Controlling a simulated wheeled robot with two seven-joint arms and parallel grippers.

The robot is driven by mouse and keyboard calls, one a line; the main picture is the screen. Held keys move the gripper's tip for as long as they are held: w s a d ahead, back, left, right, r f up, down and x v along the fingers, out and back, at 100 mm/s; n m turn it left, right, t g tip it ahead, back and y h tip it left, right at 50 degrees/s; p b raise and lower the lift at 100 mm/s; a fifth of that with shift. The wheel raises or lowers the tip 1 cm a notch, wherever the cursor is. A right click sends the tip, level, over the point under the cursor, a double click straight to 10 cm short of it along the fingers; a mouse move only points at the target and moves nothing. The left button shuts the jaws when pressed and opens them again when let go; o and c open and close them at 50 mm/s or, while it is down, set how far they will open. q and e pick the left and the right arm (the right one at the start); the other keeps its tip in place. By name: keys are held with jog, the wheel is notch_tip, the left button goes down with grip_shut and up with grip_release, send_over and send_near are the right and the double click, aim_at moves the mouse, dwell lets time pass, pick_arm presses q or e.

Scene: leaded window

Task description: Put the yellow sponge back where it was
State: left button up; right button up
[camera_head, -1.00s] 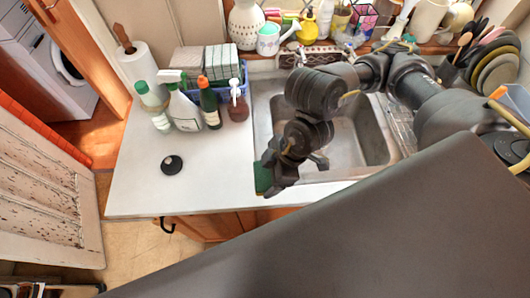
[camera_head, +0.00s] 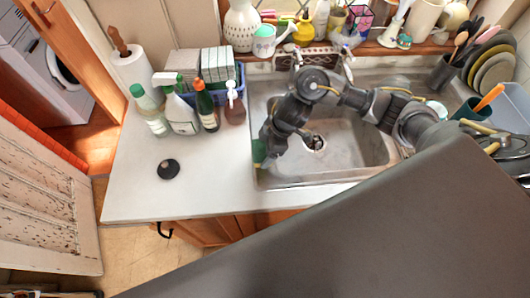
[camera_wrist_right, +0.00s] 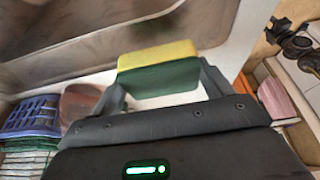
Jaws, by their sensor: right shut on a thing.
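The yellow sponge, with a green side, is in the jaws of my right gripper (camera_head: 266,152). In the head view a small green part of the sponge (camera_head: 258,150) shows at the left rim of the sink, and the arm hides the rest. In the right wrist view the sponge (camera_wrist_right: 158,62) shows whole, yellow on top and green below, between the two fingers of my right gripper (camera_wrist_right: 160,80). I cannot tell whether it touches the counter or the sink rim. My left gripper is not in view.
The steel sink (camera_head: 350,150) lies under and right of my arm. A blue basket (camera_head: 241,83) stands at the back, with bottles (camera_head: 182,112) in front of it. A black disc (camera_head: 168,169) lies on the white counter (camera_head: 135,195). The counter's front left is clear.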

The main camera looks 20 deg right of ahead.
aim_at(265, 154)
jog(key=shift+w+d+f, duration=0.1)
jog(key=shift+f, duration=0.1)
notch_tip(265, 154, down, 3)
jog(key=shift+w+r+p, duration=0.1)
jog(key=shift+p, duration=0.35)
jog(key=shift+f, duration=0.2)
jog(key=shift+f, duration=0.2)
jog(key=o, duration=0.9)
jog(key=shift+c, duration=0.2)
jog(key=shift+r, duration=0.1)
jog(key=b+v, duration=0.1)
jog(key=v, duration=1.1)
